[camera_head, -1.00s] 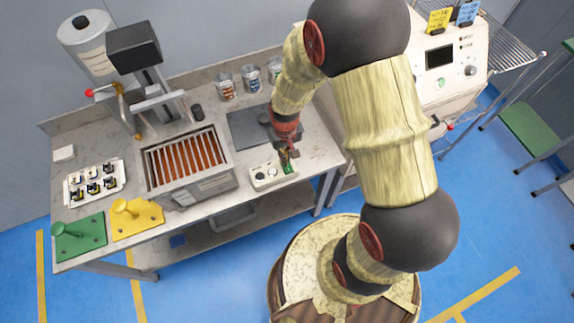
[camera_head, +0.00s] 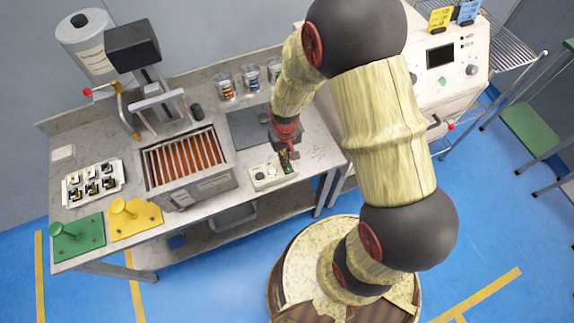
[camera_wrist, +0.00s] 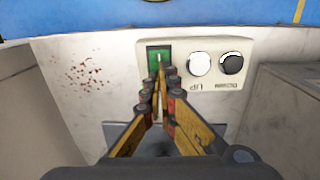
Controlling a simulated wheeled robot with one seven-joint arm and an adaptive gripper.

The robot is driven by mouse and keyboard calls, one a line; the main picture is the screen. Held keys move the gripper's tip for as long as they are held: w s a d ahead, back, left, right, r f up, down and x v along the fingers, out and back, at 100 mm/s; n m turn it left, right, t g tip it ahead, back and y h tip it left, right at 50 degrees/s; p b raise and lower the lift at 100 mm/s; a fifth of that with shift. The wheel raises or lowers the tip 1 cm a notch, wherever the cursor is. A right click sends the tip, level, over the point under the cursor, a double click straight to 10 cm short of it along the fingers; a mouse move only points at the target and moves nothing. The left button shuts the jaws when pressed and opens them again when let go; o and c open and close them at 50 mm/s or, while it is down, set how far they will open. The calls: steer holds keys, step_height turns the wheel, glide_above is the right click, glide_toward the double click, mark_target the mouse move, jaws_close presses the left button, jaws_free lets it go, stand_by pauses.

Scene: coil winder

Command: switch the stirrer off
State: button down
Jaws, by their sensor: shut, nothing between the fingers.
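A small cream control box (camera_head: 268,178) sits at the front right of the bench. In the wrist view the control box (camera_wrist: 232,80) shows a green switch (camera_wrist: 152,52), a white round knob (camera_wrist: 200,64) and a black knob (camera_wrist: 232,63); its lettering is upside down. My gripper (camera_head: 285,167) is shut and empty, pointing down at the switch end of the box. In the wrist view my gripper's fingertips (camera_wrist: 161,70) overlap the lower part of the green switch. I cannot tell whether they touch it. The fingers hide part of the switch, so its position is unclear.
A dark flat plate (camera_head: 248,126) lies behind the box. Several cups (camera_head: 250,78) line the back. A cream machine (camera_head: 450,60) stands right of the bench. Reddish specks (camera_wrist: 90,75) mark the bench beside the switch.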

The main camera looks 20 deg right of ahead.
steer(key=shift+f, duration=0.2)
steer(key=shift+r+p, duration=2.55)
steer(key=shift+r, duration=0.95)
